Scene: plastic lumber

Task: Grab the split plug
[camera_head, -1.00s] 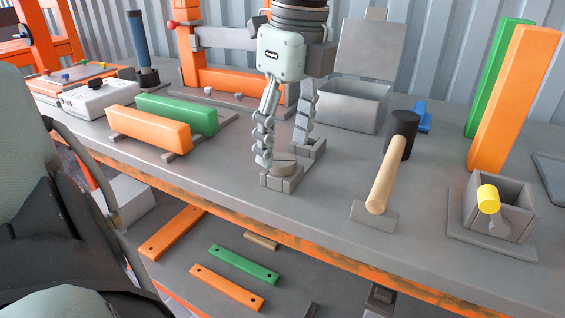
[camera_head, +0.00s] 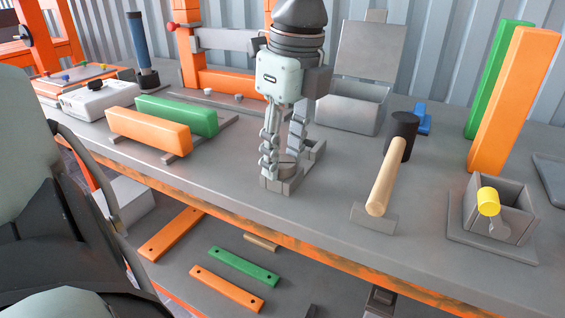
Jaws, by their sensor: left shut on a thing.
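The split plug (camera_head: 287,169) is a small grey round piece, low in a grey angular holder (camera_head: 283,185) on the bench. My left gripper (camera_head: 281,162) points straight down over it, with its fingers drawn close together and shut on the plug. The fingers hide most of the plug, so its split cannot be made out. The plug still sits within the holder. My right gripper is out of view.
A mallet (camera_head: 384,180) rests on a grey stand right of the holder. Orange (camera_head: 150,131) and green (camera_head: 177,114) bars lie to the left. A grey open box (camera_head: 352,110) stands behind. A square bin (camera_head: 500,222) holds a yellow-handled tool (camera_head: 488,201). Bare bench lies in front.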

